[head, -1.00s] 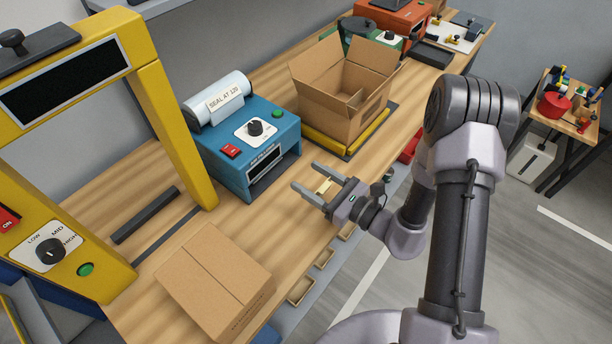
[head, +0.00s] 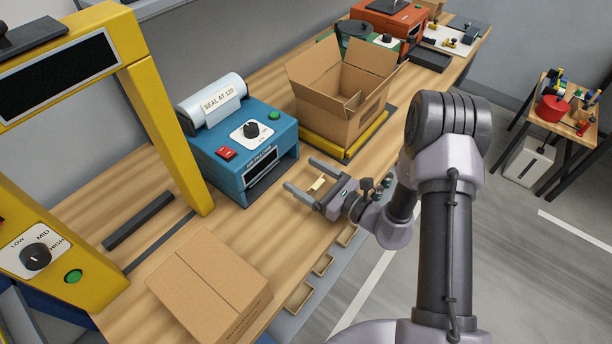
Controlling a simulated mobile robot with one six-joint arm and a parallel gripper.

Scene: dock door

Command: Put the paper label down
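A white paper label (head: 218,99) reading "SEAL AT 120" lies against the pale roll on top of the blue sealer (head: 222,160). My gripper (head: 299,175) is over the wooden bench, right of the sealer and in front of the open carton, apart from the label. Its two grey fingers are spread wide. A small pale yellow piece (head: 317,184) shows between the fingers with gaps on both sides. I cannot tell whether it is part of my gripper or a separate thing.
An open carton (head: 338,120) stands on a yellow-edged platform behind my gripper. A closed carton (head: 210,285) lies at the front. A yellow frame (head: 170,130) stands left. Small trays (head: 298,298) line the bench edge.

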